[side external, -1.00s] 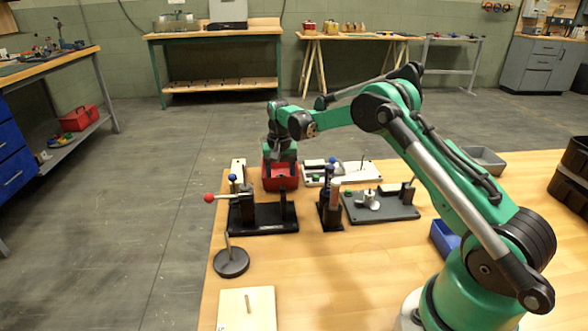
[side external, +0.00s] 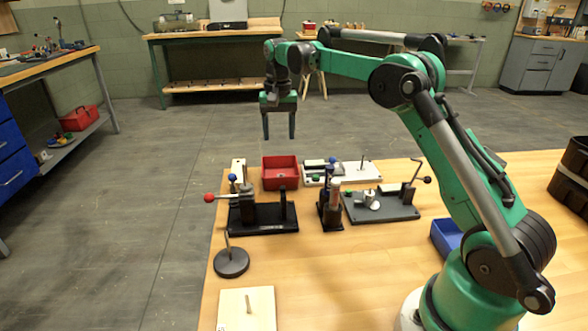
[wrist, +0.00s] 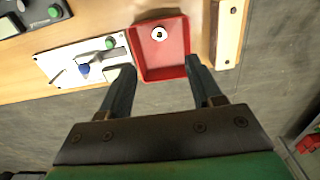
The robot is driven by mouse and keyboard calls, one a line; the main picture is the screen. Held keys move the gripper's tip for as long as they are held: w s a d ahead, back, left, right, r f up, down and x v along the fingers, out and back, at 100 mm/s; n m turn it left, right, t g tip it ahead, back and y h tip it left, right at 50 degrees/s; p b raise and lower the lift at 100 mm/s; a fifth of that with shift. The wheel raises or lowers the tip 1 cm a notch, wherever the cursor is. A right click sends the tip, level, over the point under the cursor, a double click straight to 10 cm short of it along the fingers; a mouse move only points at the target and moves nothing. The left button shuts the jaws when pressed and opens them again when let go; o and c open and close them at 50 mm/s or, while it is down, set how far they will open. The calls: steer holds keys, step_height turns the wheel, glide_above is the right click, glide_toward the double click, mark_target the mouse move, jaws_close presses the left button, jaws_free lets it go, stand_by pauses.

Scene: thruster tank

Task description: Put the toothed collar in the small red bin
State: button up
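The small red bin (side external: 281,174) stands at the far edge of the wooden table, and it also shows in the wrist view (wrist: 163,72). A small round white piece with a dark centre (wrist: 159,33), which looks like the toothed collar, lies inside the bin near one wall. Its teeth are too small to make out. In the wrist view the fingertips (wrist: 159,72) show over the bin's sides.
A white fixture plate (side external: 345,172) stands right of the bin. A black fixture with a red-knobbed lever (side external: 262,218), an upright black holder (side external: 330,208) and a grey plate with a crank (side external: 380,205) stand nearer. A blue bin (side external: 445,238) is by my base.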

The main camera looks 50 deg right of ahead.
steer(key=s+a+r+n+t, duration=0.5)
steer(key=s+a+r+n, duration=0.1)
steer(key=s+a, duration=0.5)
steer(key=s+a+f+n+t, duration=0.2)
steer(key=s+a+f+n, duration=0.1)
steer(key=s+f, duration=0.2)
steer(key=shift+s+a, duration=0.4)
steer(key=shift+s, duration=0.35)
